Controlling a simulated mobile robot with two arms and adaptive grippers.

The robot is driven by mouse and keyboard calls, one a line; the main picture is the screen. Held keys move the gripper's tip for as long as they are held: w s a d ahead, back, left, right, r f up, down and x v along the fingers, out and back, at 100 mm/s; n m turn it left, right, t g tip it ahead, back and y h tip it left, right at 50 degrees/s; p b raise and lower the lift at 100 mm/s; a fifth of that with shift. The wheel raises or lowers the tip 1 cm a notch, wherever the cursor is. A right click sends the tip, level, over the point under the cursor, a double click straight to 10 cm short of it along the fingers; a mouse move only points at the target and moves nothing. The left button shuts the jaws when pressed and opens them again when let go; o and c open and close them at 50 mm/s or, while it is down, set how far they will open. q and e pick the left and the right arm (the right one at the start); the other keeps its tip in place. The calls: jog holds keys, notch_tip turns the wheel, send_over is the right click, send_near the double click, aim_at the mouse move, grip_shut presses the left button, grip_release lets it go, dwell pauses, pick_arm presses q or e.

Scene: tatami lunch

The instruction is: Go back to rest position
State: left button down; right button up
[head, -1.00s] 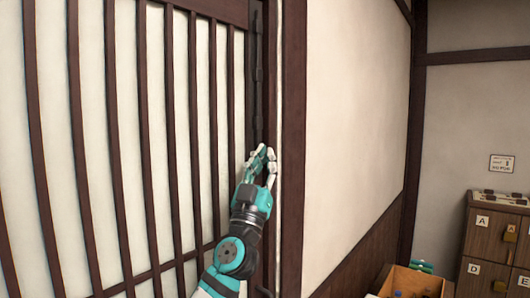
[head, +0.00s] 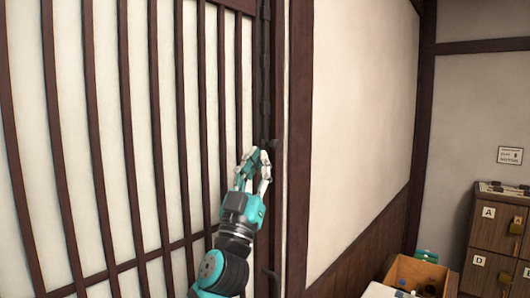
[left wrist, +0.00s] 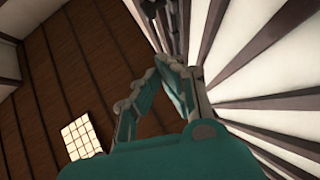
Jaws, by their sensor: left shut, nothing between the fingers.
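My left gripper (head: 258,160) is raised in front of the slatted sliding door (head: 150,120), near the door's right edge and its dark frame. Its fingers point up and are shut with nothing between them. In the left wrist view the fingers (left wrist: 155,75) come together at the tips, with the door's slats on the right side. I cannot tell whether the fingers touch the door or its frame. My right gripper is not in view.
A plain wall (head: 360,100) with dark posts lies right of the door. A wooden box (head: 420,272) with small items stands at the lower right. Behind it is a wooden locker cabinet (head: 495,240) with lettered doors, below a small sign (head: 510,155).

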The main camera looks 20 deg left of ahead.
pick_arm(q)
jog(key=shift+s+d+f, duration=0.1)
jog(key=shift+s+f, duration=0.1)
jog(key=shift+s, duration=0.25)
jog(key=shift+s+d+f, duration=0.1)
jog(key=shift+s+f, duration=0.05)
jog(key=shift+s, duration=0.25)
